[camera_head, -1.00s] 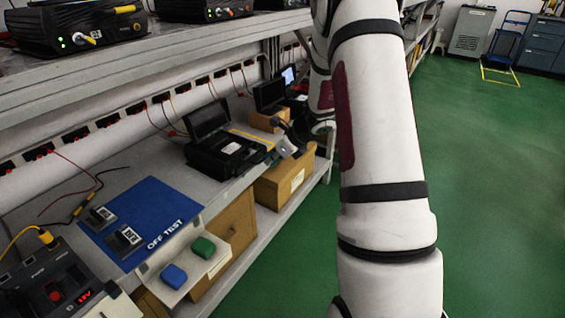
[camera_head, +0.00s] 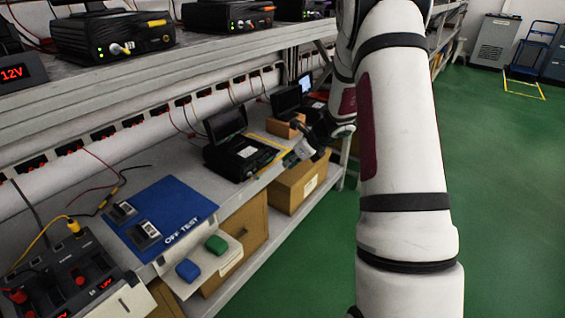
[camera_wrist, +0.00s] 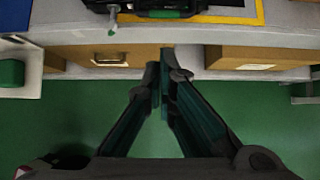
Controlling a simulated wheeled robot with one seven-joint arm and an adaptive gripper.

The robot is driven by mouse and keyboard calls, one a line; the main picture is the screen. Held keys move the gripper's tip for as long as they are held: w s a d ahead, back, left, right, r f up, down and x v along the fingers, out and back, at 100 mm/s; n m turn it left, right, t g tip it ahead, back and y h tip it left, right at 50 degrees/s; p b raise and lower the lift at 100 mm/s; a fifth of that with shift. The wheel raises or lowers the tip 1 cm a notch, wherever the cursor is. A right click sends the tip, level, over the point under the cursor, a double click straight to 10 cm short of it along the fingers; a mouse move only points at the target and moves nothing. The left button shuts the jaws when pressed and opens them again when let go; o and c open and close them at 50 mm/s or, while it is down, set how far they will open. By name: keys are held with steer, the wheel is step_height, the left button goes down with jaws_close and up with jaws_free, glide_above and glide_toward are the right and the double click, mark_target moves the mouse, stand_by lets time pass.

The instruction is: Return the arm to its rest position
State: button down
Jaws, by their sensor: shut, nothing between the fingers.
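My arm stands in the right half of the head view, with its long white upper link in front. My gripper (camera_wrist: 161,77) is shut and empty in the wrist view, its two fingertips meeting in front of the bench edge and above the green floor. In the head view my gripper (camera_head: 292,158) is small and partly hidden, just off the bench's front edge beside the open black case (camera_head: 243,157). The arm is bent, with its far part reaching back towards the bench.
A blue "OFF TEST" mat (camera_head: 185,207) with two small devices lies on the bench. Blue (camera_head: 188,270) and green (camera_head: 216,244) blocks sit on a white ledge. Cardboard boxes (camera_head: 285,190) stand below. The upper shelf (camera_head: 100,88) holds black units. Green floor (camera_head: 505,180) at right is open.

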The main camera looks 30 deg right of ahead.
steer(key=p+v, duration=0.2)
steer(key=v, duration=0.6)
steer(key=shift+r, duration=0.3)
steer(key=s+a+r+n+g+y, duration=0.1)
steer(key=s+a+r+n, duration=0.35)
steer(key=a, duration=0.35)
steer(key=s+a+r+n+g+y, duration=0.1)
steer(key=s+a+r+n, duration=0.35)
steer(key=a+n, duration=0.2)
steer(key=s+a+r+n+g, duration=0.2)
steer(key=s+a+r+n, duration=0.3)
steer(key=a, duration=0.3)
steer(key=s+a+r+n+g+h, duration=0.2)
steer(key=s+n+h, duration=0.3)
steer(key=s+n, duration=1.5)
steer(key=s+r+m+t+p, duration=0.1)
steer(key=s+r+m+p, duration=0.1)
steer(key=r+p, duration=0.7)
steer(key=s+r+m+t+p, duration=0.1)
steer(key=r+m+t+p, duration=0.1)
steer(key=r+p, duration=0.7)
steer(key=shift+v, duration=0.95)
